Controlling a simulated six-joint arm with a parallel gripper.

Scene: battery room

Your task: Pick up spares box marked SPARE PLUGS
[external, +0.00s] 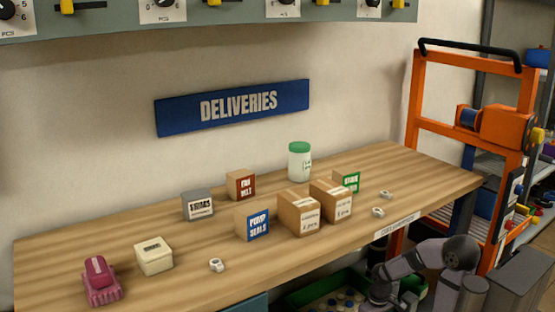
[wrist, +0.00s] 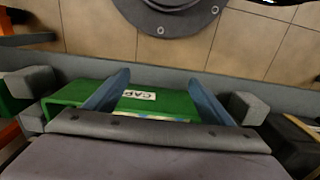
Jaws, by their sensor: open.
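A grey box (external: 198,205) stands on the wooden table in the external view, left of the middle. Its white label seems to begin with large letters like SPARES, with a smaller line below that I cannot read. A cream lidded box (external: 154,257) stands nearer the front left, its dark label too small to read. My gripper (wrist: 166,82) shows in the wrist view with its two blue-grey fingers apart and nothing between them. It points down over a green bin (wrist: 172,103) with a white label starting CAP, away from the tabletop boxes.
The table (external: 420,172) also holds a red-labelled box (external: 241,185), a PUMP SEALS box (external: 252,222), two cartons (external: 299,212), a green-lidded jar (external: 299,161), a green-labelled box (external: 347,181), a pink object (external: 101,281) and small white rings (external: 216,265). An orange rack (external: 414,110) stands right.

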